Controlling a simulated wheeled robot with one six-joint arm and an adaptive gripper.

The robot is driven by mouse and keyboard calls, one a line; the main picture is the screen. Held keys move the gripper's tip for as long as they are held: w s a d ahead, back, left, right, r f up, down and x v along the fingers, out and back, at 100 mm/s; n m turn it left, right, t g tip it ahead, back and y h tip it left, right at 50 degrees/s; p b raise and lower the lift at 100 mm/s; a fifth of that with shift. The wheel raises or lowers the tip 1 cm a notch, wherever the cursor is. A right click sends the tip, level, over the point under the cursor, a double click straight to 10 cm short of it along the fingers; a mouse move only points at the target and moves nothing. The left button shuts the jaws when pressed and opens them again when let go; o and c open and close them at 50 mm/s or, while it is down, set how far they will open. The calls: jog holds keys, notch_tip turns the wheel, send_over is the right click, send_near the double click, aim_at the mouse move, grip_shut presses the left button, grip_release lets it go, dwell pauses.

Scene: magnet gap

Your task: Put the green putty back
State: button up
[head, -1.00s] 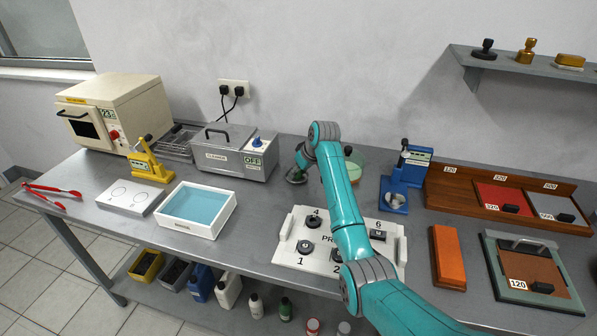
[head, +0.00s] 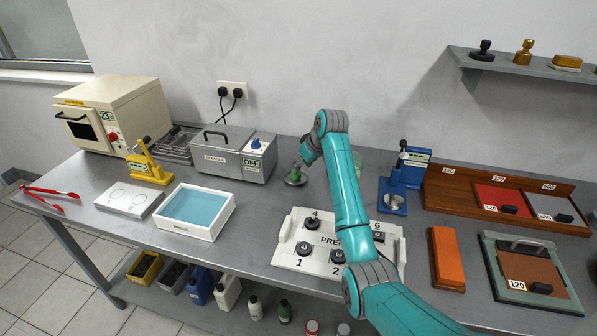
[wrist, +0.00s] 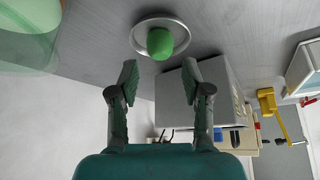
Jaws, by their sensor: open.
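The green putty (wrist: 160,42) is a small rounded lump resting on a round metal dish (wrist: 138,31) on the bench. In the head view my gripper (head: 298,168) is just above the dish, small and partly unclear. A translucent green tub (wrist: 30,35) stands near the dish; my arm mostly hides it in the head view.
The grey cleaner box (head: 232,155) stands left of the dish. A white numbered plate (head: 290,250) with black knobs lies in front, under my arm. A blue press (head: 402,180) stands to the right. A white water tray (head: 198,232) lies left. Bare bench surrounds the dish.

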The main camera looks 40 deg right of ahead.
jog(key=v, duration=0.6)
jog(key=shift+r, duration=0.15)
dwell(0.3)
